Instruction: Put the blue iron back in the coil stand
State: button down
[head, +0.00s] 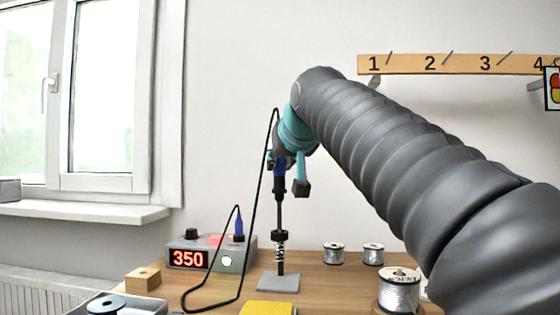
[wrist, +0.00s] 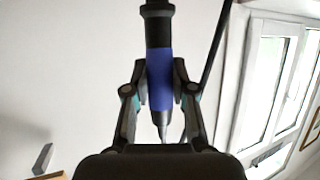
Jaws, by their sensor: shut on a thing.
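The blue iron (head: 280,166) is upright in the head view, its blue handle held by my gripper (wrist: 160,78) and its dark lower part pointing down. In the wrist view the blue handle (wrist: 160,88) lies between both fingers. The coil stand (head: 278,283) is on the table directly below, with a flat grey base, a metal coil and a black collar on top. A narrow dark shaft runs from under the handle down to the collar. I cannot tell where the iron ends and the stand begins, or whether the tip is inside the coil.
A black cable (head: 256,200) loops beside the iron on the left. The station (head: 211,252) reading 350 stands left of the stand. A yellow sponge (head: 268,308) lies in front. Solder spools (head: 399,291) are at right, a wooden block (head: 143,279) at left.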

aim_at(280, 200)
jog(key=shift+f+b, duration=2.9)
jog(key=shift+f, duration=1.1)
dwell(1.9)
jog(key=shift+c, duration=2)
grip_release()
jog(key=shift+r+p, duration=3.45)
jog(key=shift+r, duration=0.1)
